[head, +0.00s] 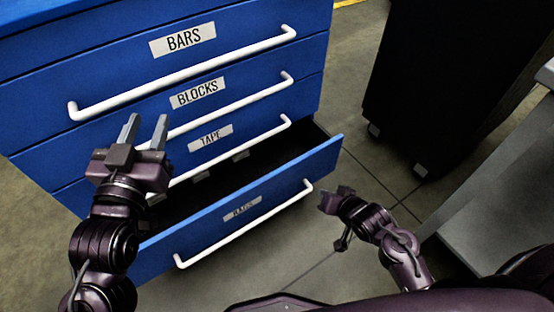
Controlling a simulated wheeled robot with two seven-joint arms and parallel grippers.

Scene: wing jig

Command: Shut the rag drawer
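The rag drawer (290,183) is the lowest drawer of the blue cabinet (60,60) and stands pulled out. Its label (242,208) is dim and hard to read, and its white bar handle (245,228) runs along the front. The part of its inside that shows is dark. My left gripper (146,130) is open, with two grey fingers pointing up, in front of the cabinet near the tape drawer's handle. I cannot tell whether it touches anything. My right gripper (338,200) is just right of the rag drawer's front; its fingers are small and unclear.
The bars drawer (110,75), blocks drawer (250,92) and tape drawer (260,118) above look shut, each with a white handle. A black cabinet (430,70) on casters stands at the back right. A grey surface (500,185) is at the right. Bare floor lies between.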

